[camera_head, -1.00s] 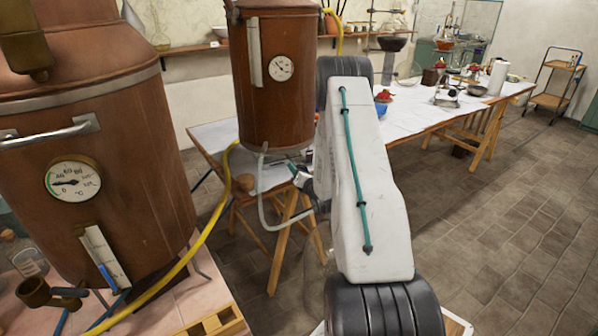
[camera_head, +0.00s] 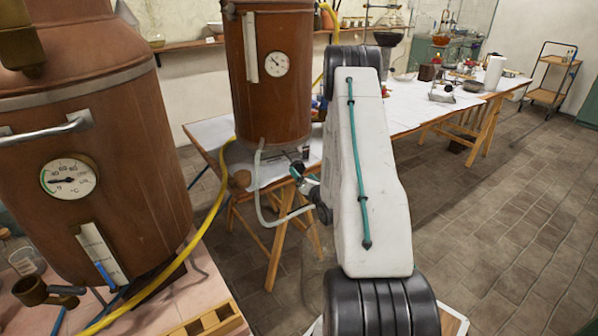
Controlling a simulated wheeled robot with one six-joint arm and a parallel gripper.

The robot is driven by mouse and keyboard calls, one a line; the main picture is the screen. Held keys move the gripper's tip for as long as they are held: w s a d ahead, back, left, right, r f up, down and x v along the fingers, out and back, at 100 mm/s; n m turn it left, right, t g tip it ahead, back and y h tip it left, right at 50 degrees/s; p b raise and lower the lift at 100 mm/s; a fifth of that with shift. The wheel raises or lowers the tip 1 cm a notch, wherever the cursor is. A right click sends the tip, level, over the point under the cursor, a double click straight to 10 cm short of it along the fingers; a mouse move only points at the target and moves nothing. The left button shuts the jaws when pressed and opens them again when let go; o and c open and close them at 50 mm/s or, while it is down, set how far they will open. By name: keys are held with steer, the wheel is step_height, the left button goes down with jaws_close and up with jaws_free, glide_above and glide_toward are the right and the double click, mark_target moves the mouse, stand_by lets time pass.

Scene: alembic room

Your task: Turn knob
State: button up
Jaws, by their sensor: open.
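A large copper still (camera_head: 115,150) stands close on the left, with a round gauge (camera_head: 69,177) on its front. A brass spout or valve (camera_head: 30,291) with a dark blue-grey handle (camera_head: 66,290) sits low at the far left. A second copper vessel (camera_head: 268,95) with a round gauge (camera_head: 276,64) stands behind, at the middle. I cannot tell which part is the knob. My gripper (camera_head: 300,174) shows small, teal and dark, just below the second vessel and close to its clear tube. It is open. My white arm link partly hides the wrist, and contact cannot be told.
A yellow hose (camera_head: 200,240) runs down between the vessels. A clear tube (camera_head: 258,185) hangs under the second vessel. A long white-covered table (camera_head: 410,113) with glassware extends behind my arm. A trolley (camera_head: 548,85) stands far right. The tiled floor (camera_head: 500,220) at right is open.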

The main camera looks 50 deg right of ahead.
steer(key=shift+s+a, duration=0.25)
steer(key=shift+s, duration=0.2)
